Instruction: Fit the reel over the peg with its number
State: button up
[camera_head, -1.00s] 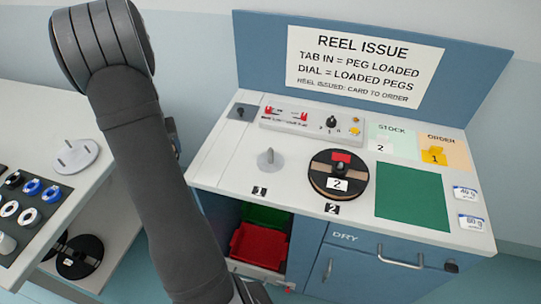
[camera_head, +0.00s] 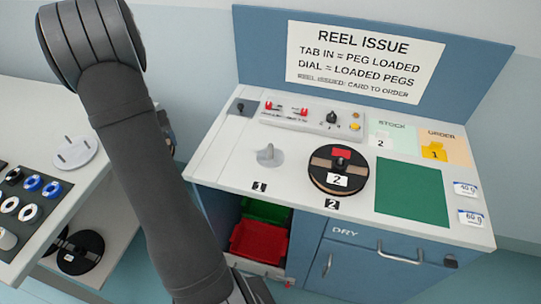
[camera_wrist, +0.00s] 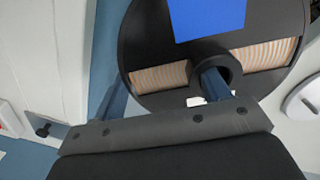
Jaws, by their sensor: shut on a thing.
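In the wrist view my gripper (camera_wrist: 162,88) is shut on a black reel (camera_wrist: 140,40) wound with orange-striped material. One finger is in the reel's hub and the other is towards its left rim. The reel has a blue square on its face; I can read no number on it. There, the bare grey peg (camera_head: 268,153) stands behind label 1 (camera_head: 259,186). A black reel with a red patch and a white 2 (camera_head: 338,169) sits at the station behind label 2 (camera_head: 331,204).
A control panel (camera_head: 311,120) with red tabs and a dial lies behind the stations. A green mat (camera_head: 411,192) is right of reel 2. A red bin (camera_head: 259,241) sits in the opening below. The left table holds a grey pinned disc (camera_head: 75,152) and several small rings.

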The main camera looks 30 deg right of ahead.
jog(key=r, duration=0.1)
jog(key=d+r, duration=0.1)
jog(key=r+m, duration=0.1)
jog(key=shift+w+d+r+h, duration=0.15)
jog(key=shift+w+r+h, duration=0.15)
jog(key=s+d+r+h, duration=0.1)
jog(key=s+d+r, duration=0.35)
jog(key=d, duration=0.45)
jog(key=s+d+r+h, duration=0.2)
jog(key=s+d+r, duration=0.25)
jog(key=d, duration=0.55)
jog(key=s+d+r+n+h, duration=0.15)
jog(key=s+d+r, duration=0.25)
jog(key=s+d, duration=0.5)
jog(key=s+d+r+n+h, duration=0.15)
jog(key=s+d+r, duration=0.25)
jog(key=s+d, duration=0.55)
jog(key=w+a+f, duration=0.5)
jog(key=w+f, duration=0.3)
jog(key=f, duration=0.2)
jog(key=shift+w+a+f+m, duration=0.25)
jog(key=shift+a+f+m, duration=0.05)
jog(key=shift+a+m, duration=0.1)
jog(key=shift+f, duration=0.15)
jog(key=shift+f, duration=0.35)
